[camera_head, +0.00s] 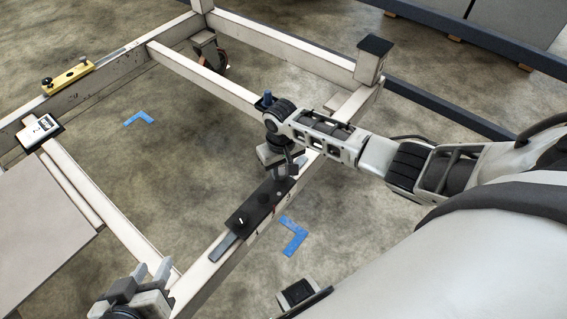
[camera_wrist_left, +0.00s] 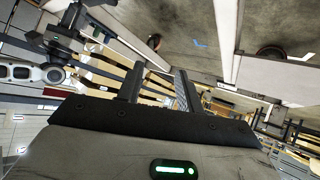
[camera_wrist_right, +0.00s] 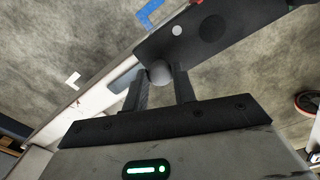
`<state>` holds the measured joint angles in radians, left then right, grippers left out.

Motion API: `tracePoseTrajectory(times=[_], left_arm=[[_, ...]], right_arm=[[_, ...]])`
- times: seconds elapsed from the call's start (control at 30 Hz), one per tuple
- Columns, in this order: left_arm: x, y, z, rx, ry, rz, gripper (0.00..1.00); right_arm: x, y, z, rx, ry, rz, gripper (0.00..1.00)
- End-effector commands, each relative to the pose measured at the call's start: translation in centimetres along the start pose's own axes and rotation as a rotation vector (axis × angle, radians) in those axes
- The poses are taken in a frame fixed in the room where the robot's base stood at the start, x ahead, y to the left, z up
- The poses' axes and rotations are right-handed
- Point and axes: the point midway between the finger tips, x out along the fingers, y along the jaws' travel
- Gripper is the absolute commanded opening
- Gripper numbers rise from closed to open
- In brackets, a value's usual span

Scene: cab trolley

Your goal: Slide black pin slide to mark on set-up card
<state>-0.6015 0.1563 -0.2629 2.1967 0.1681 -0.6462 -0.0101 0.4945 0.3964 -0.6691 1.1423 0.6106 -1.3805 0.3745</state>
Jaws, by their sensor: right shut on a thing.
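The black pin slide (camera_head: 250,208) lies along the top of the near trolley rail, with a grey bar showing at its lower left end. My left gripper (camera_head: 151,270) is open and empty near the lower left rail.
A yellow slide (camera_head: 68,77) with dark knobs sits on the far left rail. Blue corner marks (camera_head: 294,236) lie on the floor. A grey panel (camera_head: 40,235) fills the lower left.

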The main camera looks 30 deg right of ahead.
Motion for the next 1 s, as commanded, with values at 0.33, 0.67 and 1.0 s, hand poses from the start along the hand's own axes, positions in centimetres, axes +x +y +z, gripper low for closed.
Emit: tracePoseTrajectory(times=[0.33,0.67,1.0], left_arm=[[0.0,0.0,0.0,0.0,0.002,0.001,0.36],[-1.6,0.1,-2.5,0.011,0.042,-0.015,0.36],[-5.9,0.1,-6.1,0.021,0.133,-0.059,0.36]], right_arm=[[0.0,0.1,-0.1,0.0,0.002,0.002,0.48],[-4.2,0.1,-0.1,-0.001,0.005,0.001,0.48],[-12.2,0.1,-0.1,-0.001,0.004,0.001,0.48]])
